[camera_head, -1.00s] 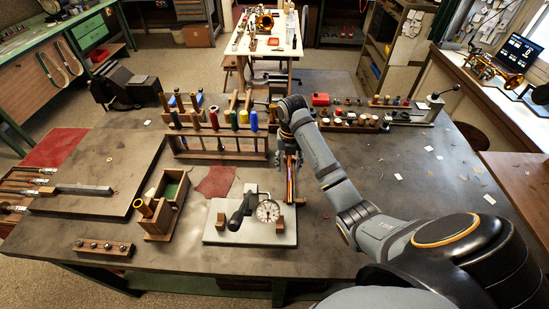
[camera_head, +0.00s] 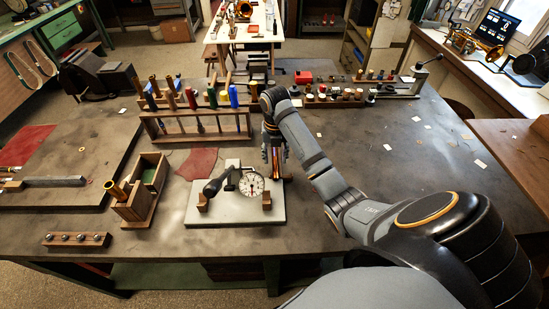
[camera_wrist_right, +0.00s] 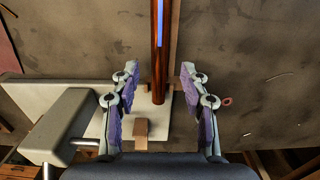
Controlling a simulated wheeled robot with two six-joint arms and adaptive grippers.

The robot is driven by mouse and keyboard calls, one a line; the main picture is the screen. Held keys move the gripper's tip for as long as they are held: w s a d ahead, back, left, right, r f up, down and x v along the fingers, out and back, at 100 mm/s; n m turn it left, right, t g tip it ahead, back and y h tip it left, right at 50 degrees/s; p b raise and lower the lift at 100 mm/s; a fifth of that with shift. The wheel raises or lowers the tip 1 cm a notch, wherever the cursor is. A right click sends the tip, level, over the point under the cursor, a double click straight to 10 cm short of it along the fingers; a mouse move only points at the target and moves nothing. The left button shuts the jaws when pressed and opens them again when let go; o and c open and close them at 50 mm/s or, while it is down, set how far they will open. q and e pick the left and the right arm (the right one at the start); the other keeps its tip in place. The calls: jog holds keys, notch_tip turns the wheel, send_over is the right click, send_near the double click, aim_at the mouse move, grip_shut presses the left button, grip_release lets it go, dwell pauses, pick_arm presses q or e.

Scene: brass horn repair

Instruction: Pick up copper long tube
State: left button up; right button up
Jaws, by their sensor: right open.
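The copper long tube (camera_wrist_right: 159,75) is reddish brown and shows best in the right wrist view, running from the top edge down to a small wooden block over a pale plate. My right gripper (camera_wrist_right: 160,82) is open, with one purple-padded finger on each side of the tube. A gap shows on both sides, so nothing is gripped. In the head view my right gripper (camera_head: 274,156) points down over the bench just behind the gauge stand, and the arm and fingers hide most of the tube. My left gripper is in no view.
The gauge stand (camera_head: 218,213) with its round dial (camera_head: 251,184) stands close in front of my right gripper. A wooden rack (camera_head: 195,133) of colored-handled tools is to its left, near a red cloth (camera_head: 198,163). The bench on the right is mostly clear.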

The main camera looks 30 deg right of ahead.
notch_tip(320, 180, down, 2)
jog(key=shift+w+f+b, duration=0.1)
jog(key=shift+f+b, duration=0.1)
jog(key=shift+b, duration=0.15)
jog(key=shift+w, duration=0.1)
jog(key=shift+r, duration=0.1)
jog(key=shift+c, duration=1.4)
grip_shut()
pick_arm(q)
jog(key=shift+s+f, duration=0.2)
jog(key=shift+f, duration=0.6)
pick_arm(e)
jog(key=shift+r, duration=0.1)
